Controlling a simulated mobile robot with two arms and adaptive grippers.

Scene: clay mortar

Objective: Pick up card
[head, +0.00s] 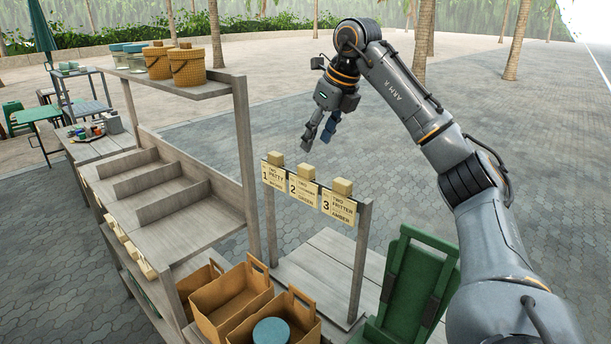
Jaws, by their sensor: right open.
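Three cream order cards hang side by side on a grey wooden rail: card 1 (273,177), card 2 (303,189) and card 3 (339,207). Each has a pale block at its top, on the rail. My right gripper (318,143) is open and empty. It points down and appears above and behind the rail, near the blocks of cards 1 and 2 in the picture. I cannot tell its exact distance from them. My left gripper is not in view.
A grey shelf unit (190,235) with slanted compartments stands at the left, with woven baskets (187,66) on its top board. Brown carriers (231,295) and a green chair-like frame (415,280) stand in front. Paved ground behind the rail is clear.

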